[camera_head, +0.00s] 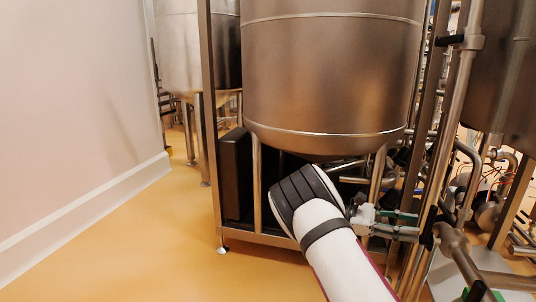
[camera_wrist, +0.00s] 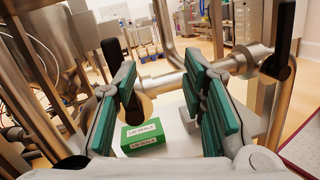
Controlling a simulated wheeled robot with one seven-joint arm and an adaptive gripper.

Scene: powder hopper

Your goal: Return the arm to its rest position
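My white arm (camera_head: 340,262) reaches up from the bottom of the head view, bent at a black-banded joint in front of the large steel vessel's base. My gripper (camera_head: 408,225) points right, towards steel pipes. In the wrist view my gripper (camera_wrist: 162,72) has its two green-padded fingers spread wide apart, with nothing held between them. A steel pipe (camera_wrist: 165,82) crosses beyond the fingers; I cannot tell how close they are to it.
The steel vessel (camera_head: 330,75) and its frame (camera_head: 212,130) stand close to my arm. Pipework (camera_head: 455,130) crowds the right. A green-and-white box (camera_wrist: 142,137) lies on a pale surface below my gripper. Open floor (camera_head: 130,245) lies at left, beside a wall (camera_head: 70,110).

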